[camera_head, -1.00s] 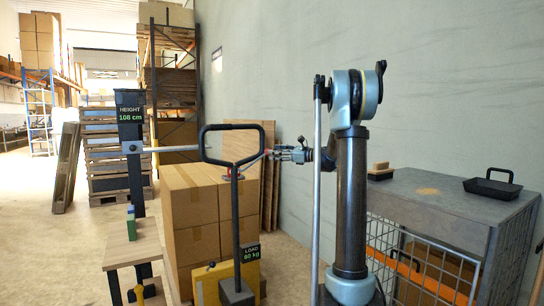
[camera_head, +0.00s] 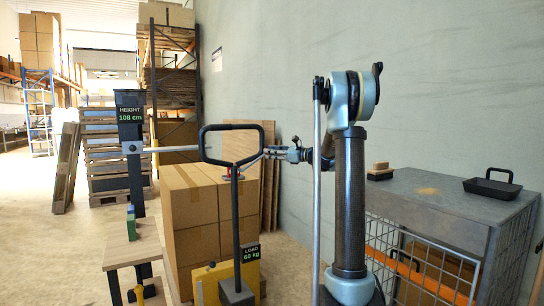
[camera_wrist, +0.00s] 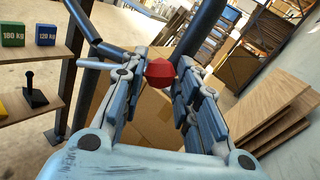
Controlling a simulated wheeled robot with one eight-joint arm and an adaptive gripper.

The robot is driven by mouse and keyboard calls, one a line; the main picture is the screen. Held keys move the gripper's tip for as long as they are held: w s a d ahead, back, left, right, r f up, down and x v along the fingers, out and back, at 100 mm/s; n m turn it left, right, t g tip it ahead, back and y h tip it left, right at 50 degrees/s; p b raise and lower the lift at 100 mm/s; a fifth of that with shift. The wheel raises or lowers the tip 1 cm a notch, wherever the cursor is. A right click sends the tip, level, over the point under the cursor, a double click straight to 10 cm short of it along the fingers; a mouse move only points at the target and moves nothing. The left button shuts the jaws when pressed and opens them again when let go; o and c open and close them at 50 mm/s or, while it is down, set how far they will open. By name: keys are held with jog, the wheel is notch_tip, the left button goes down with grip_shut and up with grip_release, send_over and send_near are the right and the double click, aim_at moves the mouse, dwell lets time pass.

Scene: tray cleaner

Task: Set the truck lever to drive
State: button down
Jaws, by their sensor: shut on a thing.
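The truck's dark handle loop (camera_head: 204,143) stands upright on its post in front of the stacked cartons. In the wrist view a red knob (camera_wrist: 160,72), which I take for the lever's end, sits between my fingertips. My gripper (camera_head: 268,153) reaches in from the right beside the handle loop, shut on this knob. It also shows in the wrist view (camera_wrist: 161,78), with one finger on each side of the knob. The lever's stem is mostly hidden, and I cannot read any drive marking.
Cartons (camera_head: 198,218) stand behind the handle. A height post (camera_head: 131,120) with a horizontal bar reads 108 cm. A load display (camera_head: 250,252) reads 60 kg. A wooden shelf (camera_head: 140,245) is at left, a grey bench (camera_head: 440,207) at right. Blocks marked 180 kg (camera_wrist: 13,34) and 120 kg (camera_wrist: 46,33) sit on a shelf.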

jog(key=shift+w, duration=0.1)
notch_tip(320, 180, down, 8)
jog(key=w+d+m+t+y, duration=0.1)
jog(key=d+m+t+y, duration=0.1)
jog(key=m, duration=0.4)
jog(key=shift+f+t, duration=0.2)
jog(key=shift+t, duration=0.4)
jog(key=c, duration=1.2)
grip_release()
jog(key=shift+a, duration=0.1)
